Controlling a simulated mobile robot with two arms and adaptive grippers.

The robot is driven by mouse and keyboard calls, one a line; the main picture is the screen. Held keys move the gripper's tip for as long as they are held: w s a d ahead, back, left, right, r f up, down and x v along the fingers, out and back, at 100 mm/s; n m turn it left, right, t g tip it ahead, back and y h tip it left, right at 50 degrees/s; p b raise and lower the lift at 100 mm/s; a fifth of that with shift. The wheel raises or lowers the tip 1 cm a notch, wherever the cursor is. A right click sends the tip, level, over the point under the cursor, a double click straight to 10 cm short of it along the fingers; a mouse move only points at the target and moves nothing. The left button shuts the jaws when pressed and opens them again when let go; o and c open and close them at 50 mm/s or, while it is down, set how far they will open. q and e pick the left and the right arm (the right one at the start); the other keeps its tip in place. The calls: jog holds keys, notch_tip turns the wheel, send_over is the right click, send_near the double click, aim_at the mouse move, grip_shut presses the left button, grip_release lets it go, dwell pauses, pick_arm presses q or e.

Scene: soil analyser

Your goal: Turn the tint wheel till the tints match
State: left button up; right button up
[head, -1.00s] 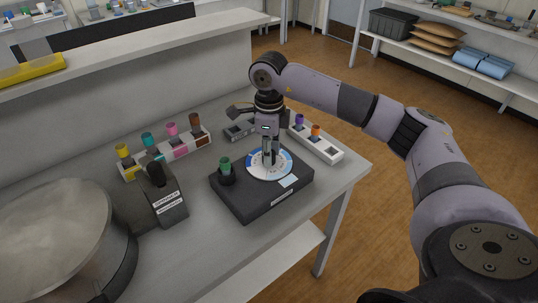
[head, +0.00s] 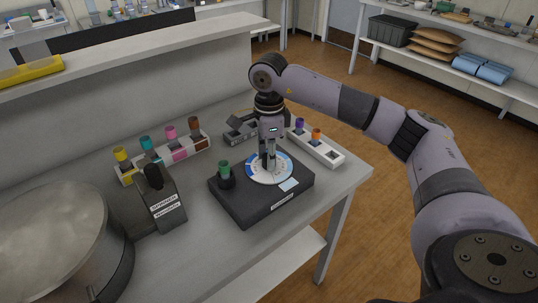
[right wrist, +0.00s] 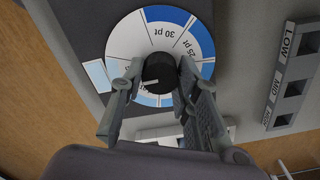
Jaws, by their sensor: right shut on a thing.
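The tint wheel (head: 284,174), a white disc with blue segments, lies flat on a black analyser block (head: 259,203). My right gripper (head: 268,166) points down over it, shut on its central dark knob (right wrist: 158,72). The right wrist view shows the wheel (right wrist: 129,40) with "30 pt" and "25 pt" lettering; its lower part is partly hidden by the fingers. A pale blue patch (head: 289,185) is on the block beside the wheel. A green-capped tube (head: 224,168) stands in the block's socket, left of the wheel. My left gripper is not in view.
A white rack (head: 327,152) with purple and orange tubes stands behind right. Another rack (head: 184,153) holds several coloured tubes at left. A black labelled device (head: 167,205) and a large round metal vessel (head: 55,235) stand nearer left. A grey box (head: 239,133) sits behind the block.

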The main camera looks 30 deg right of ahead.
jog(key=shift+w+r, duration=0.1)
jog(key=o, duration=1.2)
notch_tip(320, 180, up, 12)
jog(key=shift+f, duration=0.1)
